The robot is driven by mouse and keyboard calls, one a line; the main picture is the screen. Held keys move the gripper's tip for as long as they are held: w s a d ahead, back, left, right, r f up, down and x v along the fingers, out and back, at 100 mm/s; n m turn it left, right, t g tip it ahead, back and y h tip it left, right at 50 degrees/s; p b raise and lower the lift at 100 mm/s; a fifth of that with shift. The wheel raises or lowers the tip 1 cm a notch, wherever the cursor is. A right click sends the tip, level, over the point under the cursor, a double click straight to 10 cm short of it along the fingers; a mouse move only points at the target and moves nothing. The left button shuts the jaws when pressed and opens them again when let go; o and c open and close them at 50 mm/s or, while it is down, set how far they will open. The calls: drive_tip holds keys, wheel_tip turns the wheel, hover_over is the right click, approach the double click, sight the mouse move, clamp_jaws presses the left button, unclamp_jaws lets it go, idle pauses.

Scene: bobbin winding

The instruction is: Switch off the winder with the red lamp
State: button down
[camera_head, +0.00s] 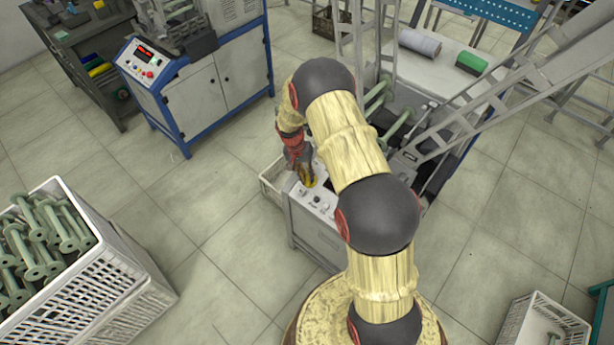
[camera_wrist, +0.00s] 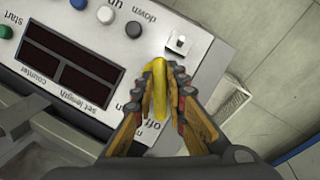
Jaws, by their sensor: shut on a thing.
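My gripper (camera_head: 303,168) reaches down to the control panel (camera_head: 316,201) of the winder in front of me. In the wrist view my gripper (camera_wrist: 163,98) is shut on a yellow knob (camera_wrist: 160,92), a finger on each side. The knob stands at the panel edge; the print "off" shows beside it, and another label is partly covered by a finger. The yellow knob also shows in the head view (camera_head: 309,182). I cannot make out a lit red lamp on this panel; my arm hides part of the winder.
The panel also has a dark counter display (camera_wrist: 88,62), a small white switch (camera_wrist: 179,42) and several buttons. Another winder (camera_head: 158,70) with a red-lit display stands at the back left. A white crate of green bobbins (camera_head: 92,285) stands at the left.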

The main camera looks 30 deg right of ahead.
drive_tip(key=c, duration=1.8)
unclamp_jaws()
drive_tip(key=shift+r, duration=0.1)
drive_tip(key=v, duration=1.1)
drive_tip(key=shift+r, duration=0.4)
drive_tip(key=shift+n, duration=0.3)
